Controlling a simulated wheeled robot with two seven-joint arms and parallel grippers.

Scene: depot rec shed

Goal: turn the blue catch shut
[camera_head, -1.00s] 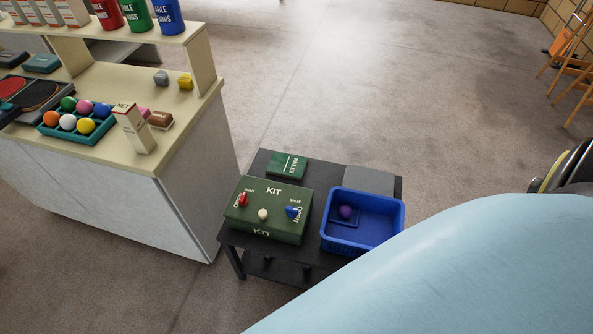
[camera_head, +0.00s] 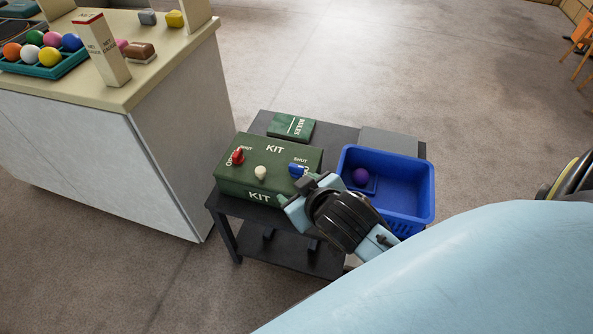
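The green kit box (camera_head: 228,183) sits on a dark low table. The blue catch (camera_head: 297,169) is on the right of its lid, below a SHUT label; the label to its right is largely hidden now. My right gripper (camera_head: 308,188) is just in front of and to the right of the blue catch, over the box's right edge. I cannot tell whether it touches the catch or how far its fingers are apart. A red catch (camera_head: 238,157) is on the left of the lid and a cream knob (camera_head: 260,173) in the middle. My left gripper is out of view.
A blue basket (camera_head: 424,200) with a purple ball (camera_head: 361,176) stands right of the box, close to my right arm. A green rules book (camera_head: 291,127) lies behind the box. A counter (camera_head: 120,92) with balls and a net carton (camera_head: 103,50) stands to the left.

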